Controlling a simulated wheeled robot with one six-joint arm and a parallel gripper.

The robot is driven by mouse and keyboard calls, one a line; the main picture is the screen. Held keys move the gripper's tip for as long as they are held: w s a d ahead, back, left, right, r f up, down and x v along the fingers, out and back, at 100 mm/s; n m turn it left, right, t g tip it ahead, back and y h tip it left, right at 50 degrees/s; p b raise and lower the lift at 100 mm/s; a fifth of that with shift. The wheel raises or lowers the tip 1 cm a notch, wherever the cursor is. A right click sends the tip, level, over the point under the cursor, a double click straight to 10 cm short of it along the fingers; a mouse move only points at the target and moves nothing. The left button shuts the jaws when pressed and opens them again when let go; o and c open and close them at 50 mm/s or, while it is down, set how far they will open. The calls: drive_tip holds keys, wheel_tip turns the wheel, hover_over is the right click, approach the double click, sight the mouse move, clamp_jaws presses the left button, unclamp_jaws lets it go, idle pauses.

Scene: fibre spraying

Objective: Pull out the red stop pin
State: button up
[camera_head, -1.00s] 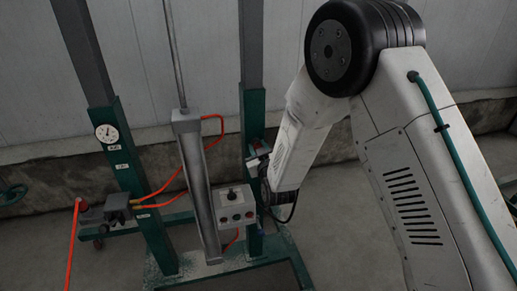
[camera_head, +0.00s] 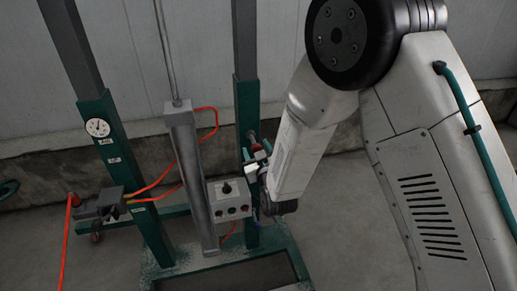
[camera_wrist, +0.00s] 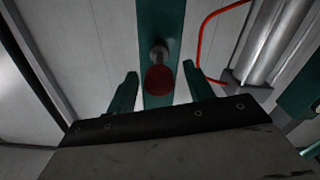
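The red stop pin (camera_wrist: 160,80) shows in the wrist view as a dark red round knob on a metal shaft, set in the green post (camera_wrist: 160,20). In the head view the pin (camera_head: 256,147) is a small red spot beside the right post, partly hidden by my gripper (camera_head: 257,161). In the wrist view my gripper (camera_wrist: 160,74) is open, with one green finger on each side of the knob. Gaps show between the knob and both fingers. How far the knob reaches between the fingertips is hard to tell.
A grey control box (camera_head: 229,200) sits just left of my gripper, beside a tall metal cylinder (camera_head: 192,180). A dial gauge (camera_head: 98,127) is on the left post. Orange hoses (camera_head: 165,185) run between the cylinder and the left post.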

drive_tip(key=v, duration=0.7)
drive_tip(key=shift+s+d, duration=0.15)
drive_tip(key=shift+s, duration=0.2)
wheel_tip(320, 180, down, 9)
drive_tip(key=s+g+h, duration=0.1)
drive_tip(key=s+g, duration=0.2)
drive_tip(key=g, duration=0.3)
drive_tip(key=s+d+m+g+h, duration=0.1)
drive_tip(key=s+d+g+h, duration=0.1)
drive_tip(key=s+d+g, duration=0.25)
drive_tip(key=s+d+r+m+g+h, duration=0.1)
drive_tip(key=s+d+r+m+g, duration=0.1)
drive_tip(key=s+d+r, duration=0.9)
drive_tip(key=s+d+r+m+g+h, duration=0.2)
drive_tip(key=s+d+r+m+g, duration=0.1)
drive_tip(key=s+d+r, duration=0.9)
drive_tip(key=shift+d+r+m, duration=0.6)
drive_tip(key=shift+d+r, duration=1)
drive_tip(key=shift+r, duration=0.8)
